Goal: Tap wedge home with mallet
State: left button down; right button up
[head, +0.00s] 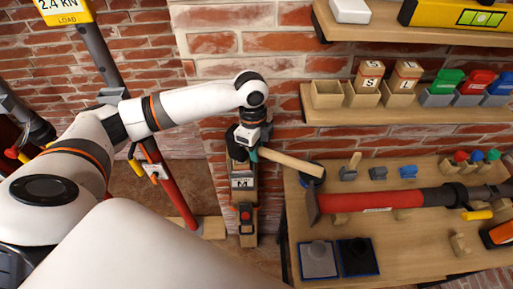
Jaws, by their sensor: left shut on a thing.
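My left gripper (250,148) is at the end of the white arm and is shut on the mallet. The mallet's pale wooden handle (292,163) points right and slightly down from the gripper. The mallet's head is hard to make out among the dark parts around the gripper. Just below the gripper, a block marked M (242,183), which looks like the wedge, stands at the brick wall's corner. Its upper part is hidden by the gripper, and I cannot tell whether the mallet touches it. My right gripper is not in view.
A workbench (400,255) at right carries a red and grey prop (375,199) and small parts. Above it, a shelf (400,112) holds bins with blocks marked S (370,77) and L (407,76). A red and grey prop (176,190) with a yellow load sign leans at left.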

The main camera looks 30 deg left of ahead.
pick_arm(q)
jog(key=shift+r, duration=0.2)
jog(key=shift+f, duration=0.1)
notch_tip(320, 180, down, 3)
jog(key=shift+f+b, duration=0.15)
jog(key=shift+b, duration=0.4)
jog(key=shift+r+p, duration=0.7)
jog(key=shift+r, duration=0.6)
jog(key=shift+r, duration=0.1)
